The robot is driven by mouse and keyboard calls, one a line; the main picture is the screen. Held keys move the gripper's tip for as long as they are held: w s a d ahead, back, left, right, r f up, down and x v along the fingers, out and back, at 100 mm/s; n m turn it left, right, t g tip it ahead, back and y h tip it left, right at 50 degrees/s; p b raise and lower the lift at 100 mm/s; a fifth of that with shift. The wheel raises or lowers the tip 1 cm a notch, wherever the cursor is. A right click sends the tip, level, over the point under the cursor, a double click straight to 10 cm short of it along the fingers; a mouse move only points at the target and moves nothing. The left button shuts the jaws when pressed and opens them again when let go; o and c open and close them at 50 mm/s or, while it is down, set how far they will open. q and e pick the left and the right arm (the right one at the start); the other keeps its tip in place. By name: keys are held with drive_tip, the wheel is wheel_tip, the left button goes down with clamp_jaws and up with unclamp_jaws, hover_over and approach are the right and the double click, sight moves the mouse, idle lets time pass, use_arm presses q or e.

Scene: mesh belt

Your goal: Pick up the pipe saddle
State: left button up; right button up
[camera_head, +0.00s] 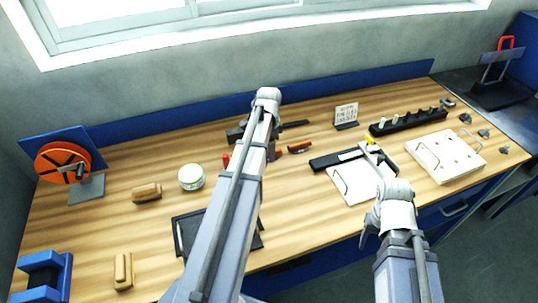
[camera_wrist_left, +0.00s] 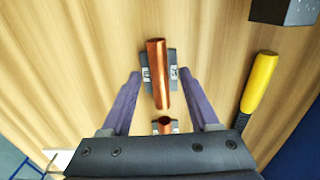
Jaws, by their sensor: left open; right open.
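In the left wrist view a copper-coloured, trough-shaped piece on a dark bracket, which looks like the pipe saddle (camera_wrist_left: 157,70), lies on the wooden bench. Bracket tabs show on both sides of it. A second, ring-like copper end (camera_wrist_left: 165,125) shows nearer my gripper's body, which partly hides it. My left gripper (camera_wrist_left: 157,76) is open, with one finger on each side of the copper piece and gaps to both. In the head view my left arm hides most of this spot. My right gripper (camera_head: 368,230) is open beside its arm at the bench's front edge, mostly hidden.
A yellow-handled tool (camera_wrist_left: 260,82) lies right of the saddle in the wrist view. The bench also holds an orange reel (camera_head: 62,160), a round tin (camera_head: 191,177), a white board (camera_head: 447,156) and a dark block rack (camera_head: 408,122). A blue ledge (camera_head: 180,120) runs behind.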

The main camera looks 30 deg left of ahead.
use_arm(q)
drive_tip(key=shift+f, duration=0.15)
drive_tip(key=shift+c, duration=0.2)
clamp_jaws()
idle(0.4)
